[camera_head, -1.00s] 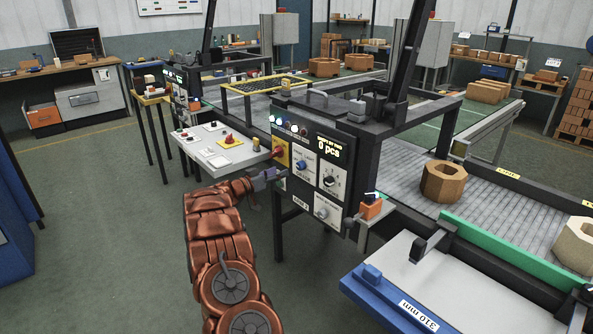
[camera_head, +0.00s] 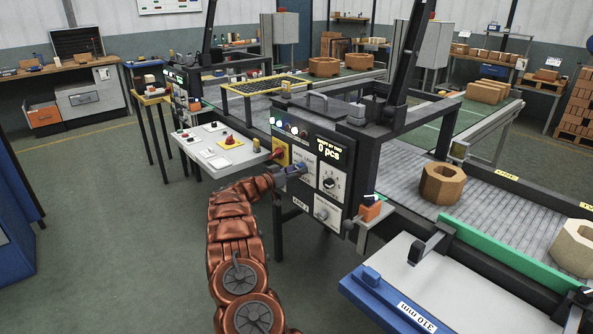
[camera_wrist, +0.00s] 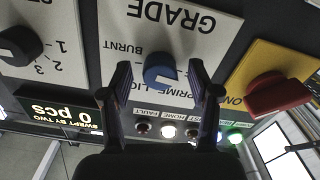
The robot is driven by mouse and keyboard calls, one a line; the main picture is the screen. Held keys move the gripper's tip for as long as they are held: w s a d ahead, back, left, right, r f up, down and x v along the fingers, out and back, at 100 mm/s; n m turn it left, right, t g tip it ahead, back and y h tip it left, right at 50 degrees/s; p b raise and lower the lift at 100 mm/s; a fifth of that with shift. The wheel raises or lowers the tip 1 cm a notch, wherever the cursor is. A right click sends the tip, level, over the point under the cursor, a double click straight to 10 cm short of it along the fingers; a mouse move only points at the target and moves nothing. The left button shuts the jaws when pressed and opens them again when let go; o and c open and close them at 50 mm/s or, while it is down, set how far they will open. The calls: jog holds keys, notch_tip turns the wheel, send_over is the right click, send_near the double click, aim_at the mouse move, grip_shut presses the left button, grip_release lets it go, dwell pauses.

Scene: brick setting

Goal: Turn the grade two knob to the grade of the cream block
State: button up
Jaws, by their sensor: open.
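The blue grade knob (camera_wrist: 158,72) sits on a white plate (camera_wrist: 195,45) lettered GRADE, BURNT and PRIME, with a third label partly hidden. The wrist view shows the plate upside down. My gripper (camera_wrist: 160,68) is open, with one finger on each side of the knob. Clear gaps show between fingers and knob, so it is not gripped. I cannot tell exactly which label its pale mark faces. In the head view my gripper (camera_head: 291,171) is at the control panel (camera_head: 345,150) and covers most of the knob. The cream block (camera_head: 573,247) is on the conveyor at the right edge.
A red switch (camera_wrist: 278,95) on a yellow plate and a black numbered knob (camera_wrist: 18,45) flank the grade knob. Indicator lamps (camera_wrist: 168,131) and a counter display (camera_wrist: 55,112) are close by. A tan block (camera_head: 442,184) lies farther along the conveyor (camera_head: 490,205).

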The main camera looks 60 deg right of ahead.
jog(key=c, duration=1.2)
jog(key=shift+o, duration=0.2)
jog(key=shift+f+m+b, duration=0.1)
jog(key=shift+m+b, duration=0.3)
jog(key=shift+b, duration=0.05)
jog(key=m+b, duration=1.6)
jog(key=m, duration=0.5)
jog(key=shift+w, duration=0.1)
jog(key=o, duration=1.2)
jog(key=shift+r, duration=0.2)
jog(key=shift+c, duration=0.2)
